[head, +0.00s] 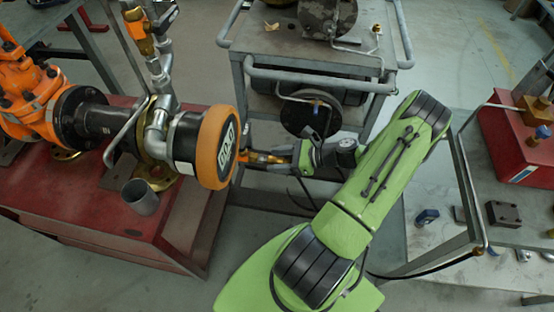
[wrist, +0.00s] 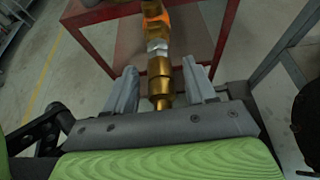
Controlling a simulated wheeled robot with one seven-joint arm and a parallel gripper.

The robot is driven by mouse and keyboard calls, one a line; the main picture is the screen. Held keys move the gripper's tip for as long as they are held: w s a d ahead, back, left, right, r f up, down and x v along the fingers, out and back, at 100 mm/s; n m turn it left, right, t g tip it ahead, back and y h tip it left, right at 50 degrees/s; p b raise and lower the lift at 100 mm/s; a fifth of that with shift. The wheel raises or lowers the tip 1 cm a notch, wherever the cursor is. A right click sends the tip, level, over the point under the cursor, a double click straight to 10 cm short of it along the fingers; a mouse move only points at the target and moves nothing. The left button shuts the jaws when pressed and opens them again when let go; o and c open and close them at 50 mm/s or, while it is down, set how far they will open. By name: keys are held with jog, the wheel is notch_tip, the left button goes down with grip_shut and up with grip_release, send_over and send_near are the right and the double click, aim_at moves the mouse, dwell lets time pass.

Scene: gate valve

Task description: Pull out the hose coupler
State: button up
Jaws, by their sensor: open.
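The hose coupler is a brass fitting (wrist: 160,82) in the middle of the wrist view, below a silver nut and more brass-orange fitting. In the head view, brass (head: 258,157) shows just right of the round orange-rimmed gauge, partly hidden by the gauge and my gripper. My gripper (head: 283,158) reaches in from the right at the coupler. In the wrist view, my gripper (wrist: 160,72) is open, with one grey finger on each side of the brass. The right finger looks closer to it; whether it touches, I cannot tell.
The gauge (head: 218,147) sits at the end of the pipe assembly above a red bench (head: 100,222). A grey metal cart (head: 262,45) stands behind my gripper. A workbench (head: 450,247) with small parts and a red box (head: 515,145) is at the right.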

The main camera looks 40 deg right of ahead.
grip_shut()
jog(key=shift+s+d, duration=0.1)
jog(key=shift+s+d+p, duration=0.3)
jog(key=shift+s+d, duration=0.6)
jog(key=shift+s, duration=0.25)
jog(key=shift+s+d+p, duration=0.25)
jog(key=shift+s+d, duration=0.6)
jog(key=shift+s, duration=0.3)
